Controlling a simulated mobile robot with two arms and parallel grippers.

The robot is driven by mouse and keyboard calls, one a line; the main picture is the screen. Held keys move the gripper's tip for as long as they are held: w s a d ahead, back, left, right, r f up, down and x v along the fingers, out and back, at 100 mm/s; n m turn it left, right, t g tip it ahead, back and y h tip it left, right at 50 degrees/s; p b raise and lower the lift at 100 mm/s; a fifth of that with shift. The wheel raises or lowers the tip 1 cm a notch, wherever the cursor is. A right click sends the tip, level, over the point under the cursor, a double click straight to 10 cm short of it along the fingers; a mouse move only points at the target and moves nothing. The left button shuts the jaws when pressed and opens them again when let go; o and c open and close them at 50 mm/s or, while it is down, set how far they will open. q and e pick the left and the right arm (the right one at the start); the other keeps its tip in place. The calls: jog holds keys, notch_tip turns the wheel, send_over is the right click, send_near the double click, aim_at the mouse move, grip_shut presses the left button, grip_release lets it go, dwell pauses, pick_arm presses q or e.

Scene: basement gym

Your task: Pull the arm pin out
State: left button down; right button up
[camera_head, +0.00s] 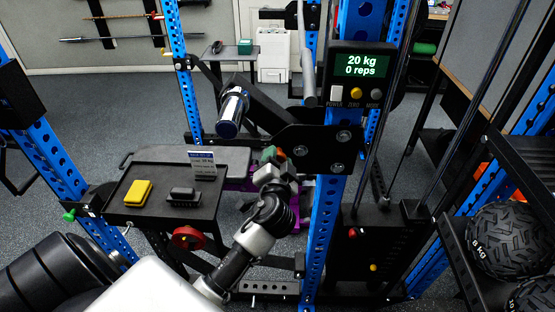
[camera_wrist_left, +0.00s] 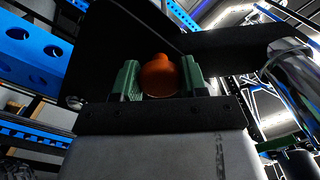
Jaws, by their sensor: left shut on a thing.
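The arm pin's orange knob (camera_wrist_left: 160,76) sits between the two green fingers of my left gripper in the left wrist view. My left gripper (camera_head: 272,156) is shut on it, just left of and below the black bracket (camera_head: 318,148) on the blue upright. In the head view the knob is mostly hidden by the gripper. The pin's shaft is not visible. A black arm with a chrome sleeve (camera_head: 233,112) reaches left from the bracket. My right gripper is not in view.
A black tray (camera_head: 140,209) on the left holds a yellow block (camera_head: 138,193), a dark block (camera_head: 184,195) and a small sign (camera_head: 203,163). A display (camera_head: 360,67) reads 20 kg, 0 reps. Blue uprights stand around my arm. Heavy balls (camera_head: 512,240) lie at right.

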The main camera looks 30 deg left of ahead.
pick_arm(q)
jog(key=shift+b+v, duration=0.4)
jog(key=shift+v, duration=0.8)
jog(key=c, duration=1)
grip_release()
jog(key=shift+f, duration=0.1)
jog(key=o, duration=0.4)
jog(key=shift+b+v, duration=2)
jog(key=shift+v, duration=3.5)
